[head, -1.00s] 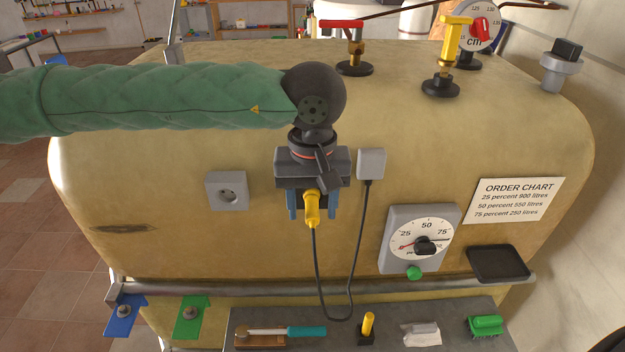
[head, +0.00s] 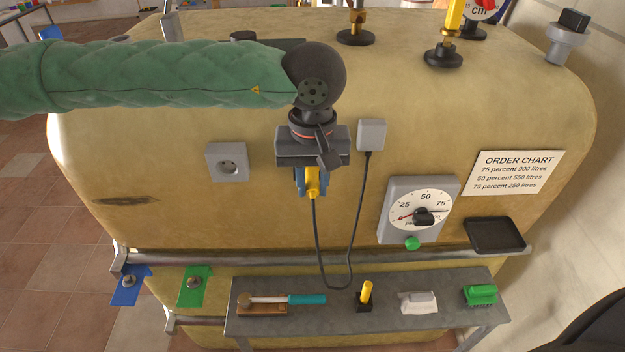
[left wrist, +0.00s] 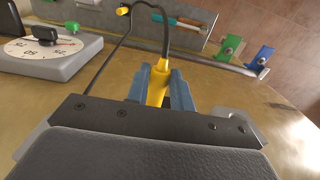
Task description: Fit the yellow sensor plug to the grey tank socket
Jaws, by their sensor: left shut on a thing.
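The left wrist view also shows the yellow plug (left wrist: 158,84) between the blue fingers (left wrist: 160,90). The cable loops down and up to a grey box (head: 371,134) on the tank front. The grey tank socket (head: 227,162) is on the tank front, left of the gripper and apart from the plug; its face is uncovered. My right gripper is not in view.
A grey dial panel (head: 418,210) and a black tray (head: 495,235) are to the right. A metal rail (head: 190,258) crosses below. The tank front between socket and plug is clear.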

